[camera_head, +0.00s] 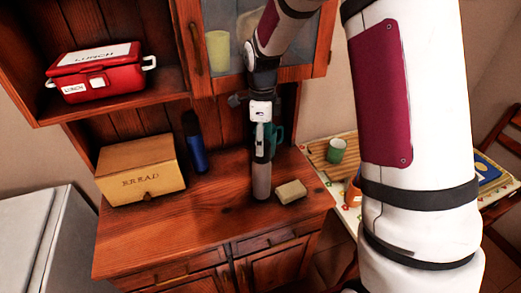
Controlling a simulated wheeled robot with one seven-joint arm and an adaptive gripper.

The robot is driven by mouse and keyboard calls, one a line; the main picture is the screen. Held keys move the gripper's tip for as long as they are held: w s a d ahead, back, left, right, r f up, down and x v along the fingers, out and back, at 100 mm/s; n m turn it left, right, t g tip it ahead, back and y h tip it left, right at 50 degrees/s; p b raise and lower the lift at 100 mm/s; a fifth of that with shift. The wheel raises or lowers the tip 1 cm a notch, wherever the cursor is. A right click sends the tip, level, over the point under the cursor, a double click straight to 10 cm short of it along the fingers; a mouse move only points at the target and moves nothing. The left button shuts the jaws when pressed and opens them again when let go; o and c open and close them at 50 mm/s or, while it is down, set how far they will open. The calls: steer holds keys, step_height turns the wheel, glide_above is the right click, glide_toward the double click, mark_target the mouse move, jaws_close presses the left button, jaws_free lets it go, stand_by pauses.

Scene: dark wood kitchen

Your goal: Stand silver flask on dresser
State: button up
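The silver flask (262,182) is upright over the right part of the dresser top (225,215). Its lower part shows as a grey cylinder, and its upper part is hidden by my gripper. My gripper (261,142) points down and appears shut around the flask's upper part; the fingers are small and dark here. The flask's base looks at or very close to the wood; I cannot tell whether it touches.
A pale block (291,192) lies just right of the flask. A teal item (276,136) is partly hidden behind my gripper. A blue bottle (196,150) and bread box (141,170) stand left. The cabinet (190,50) overhangs the back. The front middle of the top is clear.

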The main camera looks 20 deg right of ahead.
step_height(320, 180, up, 6)
steer(key=shift+r+b, duration=0.1)
steer(key=shift+b, duration=0.4)
steer(key=s+r+n+t, duration=0.2)
steer(key=s+r+n, duration=0.2)
steer(key=s+n, duration=0.3)
steer(key=s+a+r+n+t, duration=0.1)
steer(key=s+r+n, duration=0.4)
steer(key=s+n, duration=0.3)
steer(key=s+r+n+t, duration=0.2)
steer(key=s+r+n, duration=0.2)
steer(key=s+n, duration=0.4)
steer(key=shift+s+a+r+t, duration=0.25)
steer(key=shift+s+t, duration=0.05)
steer(key=shift+s, duration=0.9)
